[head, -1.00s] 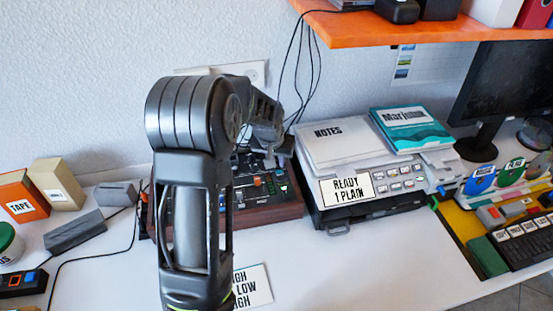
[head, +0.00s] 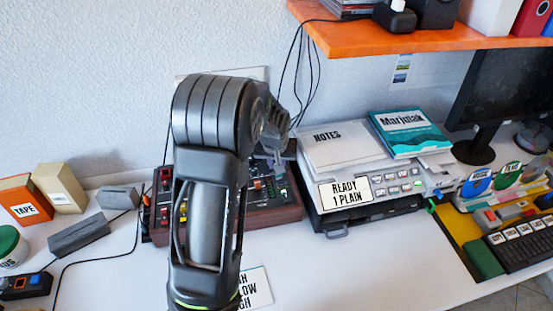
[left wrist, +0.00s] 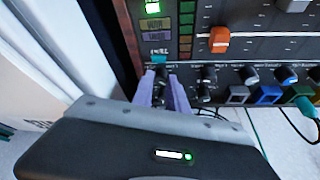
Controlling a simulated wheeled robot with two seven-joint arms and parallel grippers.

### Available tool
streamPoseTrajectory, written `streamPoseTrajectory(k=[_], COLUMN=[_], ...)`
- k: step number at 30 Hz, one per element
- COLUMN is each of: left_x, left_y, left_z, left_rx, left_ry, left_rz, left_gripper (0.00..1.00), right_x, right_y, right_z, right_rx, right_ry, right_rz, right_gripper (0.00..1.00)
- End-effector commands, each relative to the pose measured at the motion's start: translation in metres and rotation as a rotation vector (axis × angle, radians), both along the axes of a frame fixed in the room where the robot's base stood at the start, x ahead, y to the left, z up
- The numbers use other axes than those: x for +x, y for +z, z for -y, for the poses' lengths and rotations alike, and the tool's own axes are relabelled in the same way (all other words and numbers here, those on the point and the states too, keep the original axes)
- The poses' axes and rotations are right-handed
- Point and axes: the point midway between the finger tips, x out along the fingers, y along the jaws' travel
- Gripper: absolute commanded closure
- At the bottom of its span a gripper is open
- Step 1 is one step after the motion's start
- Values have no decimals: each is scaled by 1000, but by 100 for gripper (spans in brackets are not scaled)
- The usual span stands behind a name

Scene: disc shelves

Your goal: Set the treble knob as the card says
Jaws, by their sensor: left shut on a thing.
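The mixer (head: 274,214), a dark panel in a reddish-brown case, stands at the back of the desk, partly behind my left arm. In the left wrist view my left gripper (left wrist: 162,88) has its two purple fingers closed about a small dark knob (left wrist: 160,72) at the end of a knob row. The knob is mostly hidden and its small label is not readable, so I cannot tell its setting. My left gripper also shows in the head view (head: 279,168).
Other knobs (left wrist: 249,75), an orange slider cap (left wrist: 219,40) and plugged cables (left wrist: 303,103) are close to the fingers. A printer (head: 372,205) with notes and a book stands right of the mixer. A grey block (head: 78,236) lies left.

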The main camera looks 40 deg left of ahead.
Motion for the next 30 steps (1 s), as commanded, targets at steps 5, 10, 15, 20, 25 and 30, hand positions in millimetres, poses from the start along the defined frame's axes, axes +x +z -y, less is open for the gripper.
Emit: streamPoseTrajectory(k=[5,10,15,20,25,30], left_x=[0,0,2,3,3,4], left_y=[4,2,1,1,-1,-1], left_z=[3,3,4,3,4,4], left_rx=[2,4,3,4,2,1], left_ry=[132,290,453,603,747,852], left_rz=[-7,-7,-6,-5,-4,-4], left_gripper=[100,100,100,100,100,100], right_x=[0,-1,-2,-3,-3,-4], right_y=[21,33,40,44,45,46], right_z=[0,0,1,1,1,1], right_rx=[0,-1,-4,-5,-6,-6], right_ry=[0,1,-1,-2,-3,-2], right_rz=[-1,-4,-7,-10,-11,-12], right_gripper=[64,64,64,64,64,64])
